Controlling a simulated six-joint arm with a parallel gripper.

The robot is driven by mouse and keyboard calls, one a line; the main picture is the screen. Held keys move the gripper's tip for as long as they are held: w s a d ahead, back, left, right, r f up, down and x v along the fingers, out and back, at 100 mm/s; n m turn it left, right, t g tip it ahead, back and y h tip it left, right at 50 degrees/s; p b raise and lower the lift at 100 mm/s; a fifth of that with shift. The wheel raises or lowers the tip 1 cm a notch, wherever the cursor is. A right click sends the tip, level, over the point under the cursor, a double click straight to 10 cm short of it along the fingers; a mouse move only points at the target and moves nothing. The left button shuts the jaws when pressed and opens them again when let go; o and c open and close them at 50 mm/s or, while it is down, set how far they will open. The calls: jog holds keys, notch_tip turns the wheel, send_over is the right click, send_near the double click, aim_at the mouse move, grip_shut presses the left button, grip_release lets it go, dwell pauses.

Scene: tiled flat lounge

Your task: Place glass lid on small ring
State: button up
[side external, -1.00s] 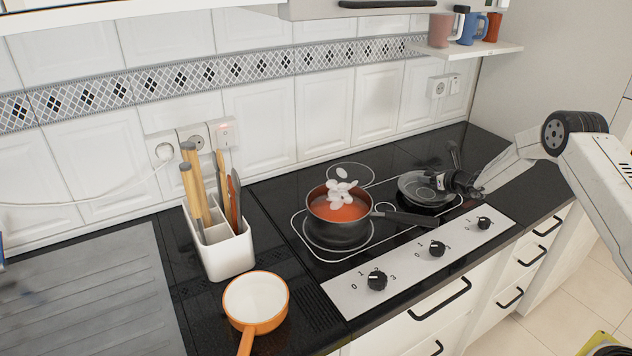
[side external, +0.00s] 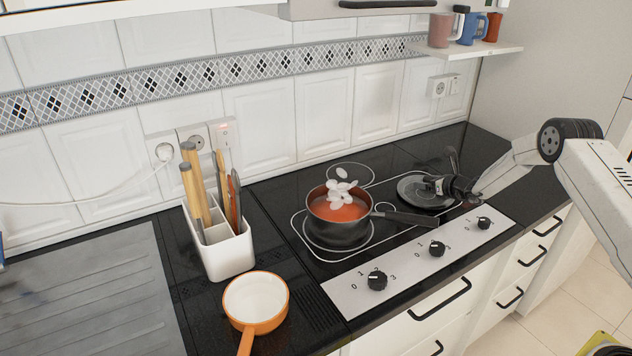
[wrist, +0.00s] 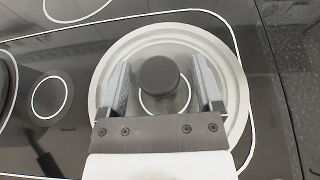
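The glass lid (side external: 412,192) is a clear disc with a pale rim and a dark round knob. It appears to lie flat on the right side of the black hob. In the wrist view the lid (wrist: 108,62) fills the middle, and part of a white ring (wrist: 165,112) shows through its glass. My gripper (side external: 437,186) is low over the lid. In the wrist view my gripper (wrist: 163,80) is open, its fingers on either side of the knob (wrist: 159,74) with gaps between. Another small ring (wrist: 66,98) lies left of the lid.
A pot (side external: 337,229) with red contents and pale pieces stands left of the lid, its handle (side external: 405,218) pointing towards it. An orange pan (side external: 256,302) and a utensil holder (side external: 228,257) are farther left. Knobs (side external: 437,249) line the hob's front.

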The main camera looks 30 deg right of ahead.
jog(key=shift+r, duration=0.2)
jog(key=shift+s+r, duration=0.15)
jog(key=shift+s, duration=0.25)
jog(key=shift+v, duration=5.6)
